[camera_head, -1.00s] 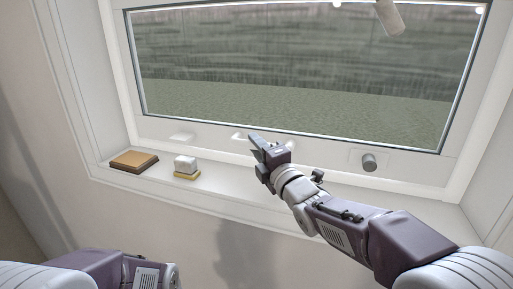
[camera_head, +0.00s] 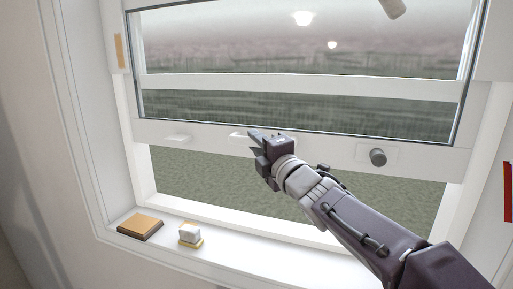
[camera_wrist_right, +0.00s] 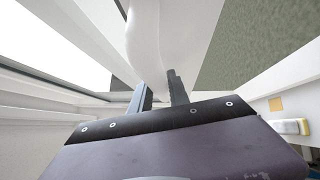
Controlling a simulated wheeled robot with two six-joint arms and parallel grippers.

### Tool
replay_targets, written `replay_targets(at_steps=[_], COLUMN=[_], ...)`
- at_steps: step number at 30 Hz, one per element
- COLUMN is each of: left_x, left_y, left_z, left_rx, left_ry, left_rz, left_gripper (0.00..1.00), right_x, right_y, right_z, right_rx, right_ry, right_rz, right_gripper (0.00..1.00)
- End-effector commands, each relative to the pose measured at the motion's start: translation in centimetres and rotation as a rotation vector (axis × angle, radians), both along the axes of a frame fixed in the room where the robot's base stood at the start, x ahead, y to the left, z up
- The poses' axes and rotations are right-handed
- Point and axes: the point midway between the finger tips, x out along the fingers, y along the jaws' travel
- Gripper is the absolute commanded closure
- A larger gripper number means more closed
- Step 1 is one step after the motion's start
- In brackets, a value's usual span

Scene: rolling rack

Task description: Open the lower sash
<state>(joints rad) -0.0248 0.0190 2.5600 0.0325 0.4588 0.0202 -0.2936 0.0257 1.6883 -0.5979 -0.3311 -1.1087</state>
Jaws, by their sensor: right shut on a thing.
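The lower sash (camera_head: 330,146) is a white-framed glass pane in the head view. It is raised, with an open gap beneath its bottom rail showing grass. The bottom rail carries two pale lift handles, one at the left (camera_head: 178,138) and one near the middle (camera_head: 238,136), and a dark round knob (camera_head: 377,157) at the right. My right gripper (camera_head: 257,138) is at the middle handle, shut on it. In the right wrist view the two fingers (camera_wrist_right: 160,92) are on either side of a white curved piece of the handle (camera_wrist_right: 150,40). My left gripper is not in view.
A brown sponge-like block (camera_head: 141,226) and a small white block on a yellow base (camera_head: 190,235) rest on the window sill (camera_head: 255,254). White jambs border the opening at both sides. A red strip (camera_head: 508,191) shows at the right edge.

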Motion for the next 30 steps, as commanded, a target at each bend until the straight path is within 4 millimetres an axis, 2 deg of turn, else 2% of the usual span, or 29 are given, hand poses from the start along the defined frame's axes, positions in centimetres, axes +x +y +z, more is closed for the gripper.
replay_targets(at_steps=[2,13,14,15,16,25,30], left_x=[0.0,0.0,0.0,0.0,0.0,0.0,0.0], left_y=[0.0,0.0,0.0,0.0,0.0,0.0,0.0], left_z=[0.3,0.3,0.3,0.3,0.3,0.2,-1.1], left_rx=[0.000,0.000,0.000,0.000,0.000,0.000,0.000], left_ry=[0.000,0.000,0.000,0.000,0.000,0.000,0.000], left_rz=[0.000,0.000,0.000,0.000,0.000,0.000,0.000], left_gripper=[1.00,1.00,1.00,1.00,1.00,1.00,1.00], right_x=[0.0,0.0,0.0,0.0,0.0,-0.1,-2.1], right_y=[0.0,0.0,0.0,0.0,0.0,0.0,-1.1], right_z=[0.6,0.5,0.5,0.5,0.5,0.3,-0.2], right_rx=[0.002,0.002,0.002,0.001,0.001,0.000,-0.001], right_ry=[-0.003,-0.003,-0.003,-0.003,-0.003,-0.001,-0.005], right_rz=[0.002,0.002,0.002,0.001,0.001,0.000,-0.001], right_gripper=[1.00,1.00,0.70,0.59,0.57,0.57,0.57])
